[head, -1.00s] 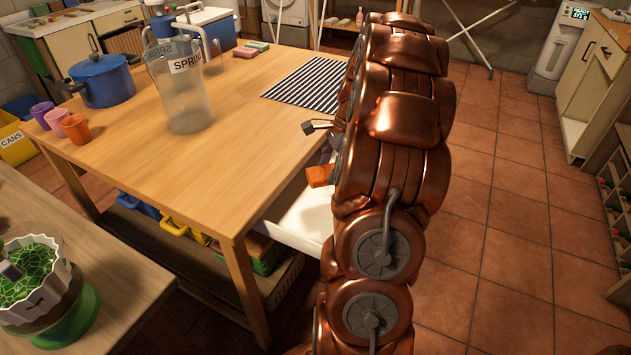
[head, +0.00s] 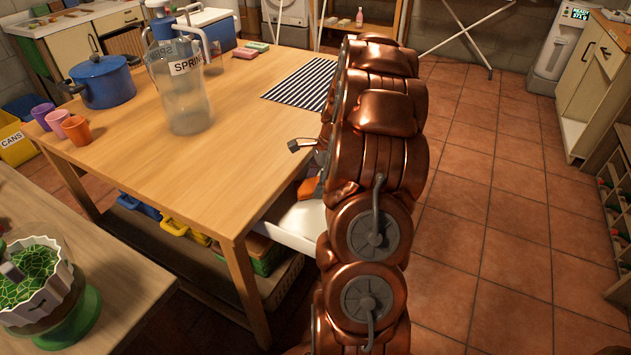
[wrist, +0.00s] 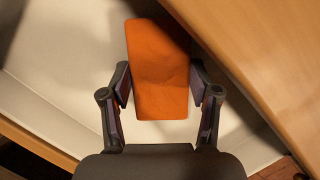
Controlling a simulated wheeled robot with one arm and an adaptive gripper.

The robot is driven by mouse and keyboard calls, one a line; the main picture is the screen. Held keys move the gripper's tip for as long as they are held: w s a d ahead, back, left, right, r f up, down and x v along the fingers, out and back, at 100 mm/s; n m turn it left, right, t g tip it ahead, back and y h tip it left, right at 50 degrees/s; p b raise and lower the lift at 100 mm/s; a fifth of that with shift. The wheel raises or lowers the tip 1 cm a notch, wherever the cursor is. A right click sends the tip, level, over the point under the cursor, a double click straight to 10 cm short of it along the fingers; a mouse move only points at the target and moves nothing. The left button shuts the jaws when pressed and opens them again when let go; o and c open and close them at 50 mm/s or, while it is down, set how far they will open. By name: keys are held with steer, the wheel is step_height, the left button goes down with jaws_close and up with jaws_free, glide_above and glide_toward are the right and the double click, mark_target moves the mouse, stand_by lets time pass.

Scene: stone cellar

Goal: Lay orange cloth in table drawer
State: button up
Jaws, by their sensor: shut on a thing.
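The orange cloth (wrist: 160,70) is a flat folded rectangle held between the fingers of my gripper (wrist: 160,84), which is shut on it. In the head view the cloth (head: 309,188) shows in part beside my copper arm, over the open drawer. The table drawer (head: 292,226) is pulled out from the wooden table (head: 240,120) and has a pale interior. In the wrist view the bare drawer floor (wrist: 70,75) lies behind the cloth. I cannot tell whether the cloth touches it. My arm hides most of the gripper and part of the drawer in the head view.
The table edge (wrist: 250,60) runs close to the right of the cloth in the wrist view. On the table stand a clear jug (head: 186,105), a blue pot (head: 104,82), several cups and a striped mat (head: 300,82). Tiled floor (head: 500,220) is free on the right.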

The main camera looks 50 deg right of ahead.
steer(key=o, duration=1.1)
steer(key=shift+f, duration=0.15)
steer(key=v, duration=1.2)
steer(key=s+a+r+n+g, duration=0.15)
steer(key=a+n, duration=0.25)
steer(key=a, duration=0.4)
steer(key=s+a+r+n, duration=0.15)
steer(key=a+n, duration=0.25)
steer(key=a, duration=0.4)
steer(key=s+a+n+g, duration=0.1)
steer(key=s+a+n, duration=0.2)
steer(key=a, duration=0.6)
steer(key=s+a+f+n+g+h, duration=0.1)
steer(key=s+a+n, duration=0.4)
steer(key=s, duration=0.4)
steer(key=s+a+f+n+h, duration=0.2)
steer(key=s+a+n, duration=0.3)
steer(key=s+n, duration=0.2)
steer(key=shift+s+a+f+n+g, duration=0.3)
steer(key=shift+s+f+g, duration=0.05)
steer(key=shift+s, duration=0.85)
